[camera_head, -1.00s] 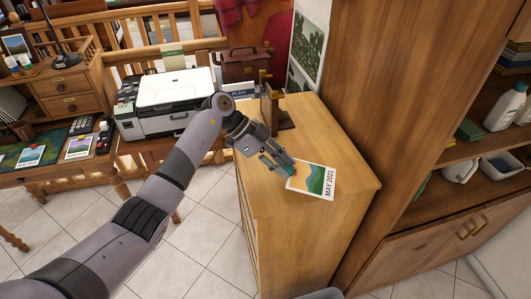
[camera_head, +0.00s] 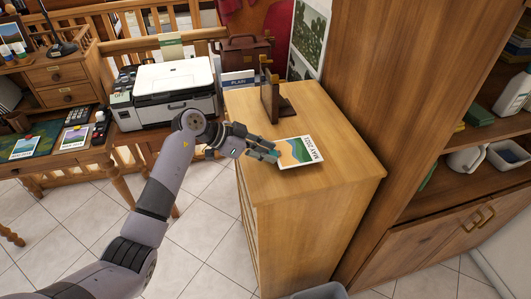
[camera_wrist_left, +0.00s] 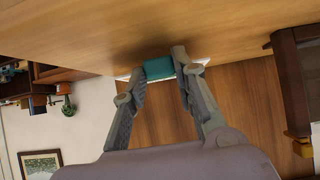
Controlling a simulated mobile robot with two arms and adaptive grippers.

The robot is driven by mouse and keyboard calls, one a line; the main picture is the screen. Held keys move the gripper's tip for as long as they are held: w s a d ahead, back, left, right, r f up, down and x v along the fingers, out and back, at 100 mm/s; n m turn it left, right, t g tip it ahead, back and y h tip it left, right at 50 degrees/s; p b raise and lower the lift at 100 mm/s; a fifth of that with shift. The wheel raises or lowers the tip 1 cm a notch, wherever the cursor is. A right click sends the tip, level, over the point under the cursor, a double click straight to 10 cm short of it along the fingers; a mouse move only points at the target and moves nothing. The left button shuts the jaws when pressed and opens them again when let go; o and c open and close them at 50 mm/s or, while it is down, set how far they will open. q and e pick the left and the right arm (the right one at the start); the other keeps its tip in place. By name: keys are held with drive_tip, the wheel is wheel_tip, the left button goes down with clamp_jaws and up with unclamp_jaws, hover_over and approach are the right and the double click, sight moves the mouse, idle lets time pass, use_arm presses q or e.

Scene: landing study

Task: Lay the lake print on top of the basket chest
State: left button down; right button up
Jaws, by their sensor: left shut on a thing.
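The lake print (camera_head: 299,151), a pale card with orange, green and blue shapes and "MAY 2021" along one edge, is over the top of the wooden chest (camera_head: 330,178), near its left edge. I cannot tell whether it touches the wood. My left gripper (camera_head: 268,153) is shut on the print's teal grip piece, at the print's left side. The left wrist view shows the teal piece (camera_wrist_left: 158,68) between both fingertips (camera_wrist_left: 160,66), with thin white edges of the print (camera_wrist_left: 200,62) beside it. My right gripper is not in view.
A dark wooden stand (camera_head: 272,98) is on the chest's back part. A tall shelf unit (camera_head: 370,110) rises along the right. A printer (camera_head: 175,92) and a briefcase (camera_head: 245,58) are behind. Other prints (camera_head: 75,138) lie on the left desk. The chest's front top is clear.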

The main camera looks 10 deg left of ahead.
use_arm(q)
drive_tip(key=shift+f, duration=0.4)
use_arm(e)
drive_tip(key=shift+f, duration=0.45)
use_arm(q)
drive_tip(key=shift+r, duration=0.1)
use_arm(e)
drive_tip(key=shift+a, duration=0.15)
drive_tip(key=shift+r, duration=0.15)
use_arm(q)
drive_tip(key=shift+p, duration=0.55)
drive_tip(key=shift+s, duration=0.1)
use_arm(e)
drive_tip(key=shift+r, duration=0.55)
use_arm(q)
drive_tip(key=shift+f, duration=0.3)
drive_tip(key=c, duration=1.2)
unclamp_jaws()
